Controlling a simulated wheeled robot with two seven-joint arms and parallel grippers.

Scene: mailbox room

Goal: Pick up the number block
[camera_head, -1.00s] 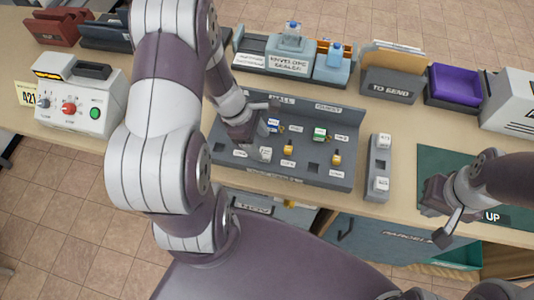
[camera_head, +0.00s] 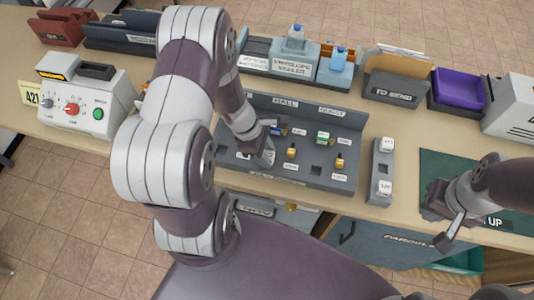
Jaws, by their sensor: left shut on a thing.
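My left gripper (camera_head: 267,146) is shut on a small pale number block (camera_head: 268,158) at the left part of the grey slotted board (camera_head: 230,178). The fingers hide much of the block, and I cannot tell whether it is clear of the board. Two white number blocks (camera_head: 387,144) (camera_head: 385,186) sit in the narrow grey holder (camera_head: 381,167) right of the board; their numbers are too small to read surely. My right gripper (camera_head: 447,215) is over the green mat at the right, with its fingers apart and nothing seen between them.
Yellow and green-topped pieces (camera_head: 322,137) stand on the board. Behind it are bottles on a rack (camera_head: 337,68), a grey "TO SEND" box (camera_head: 395,90) and a purple tray (camera_head: 458,90). A white machine with knobs (camera_head: 85,105) stands left. The green mat (camera_head: 440,165) is mostly bare.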

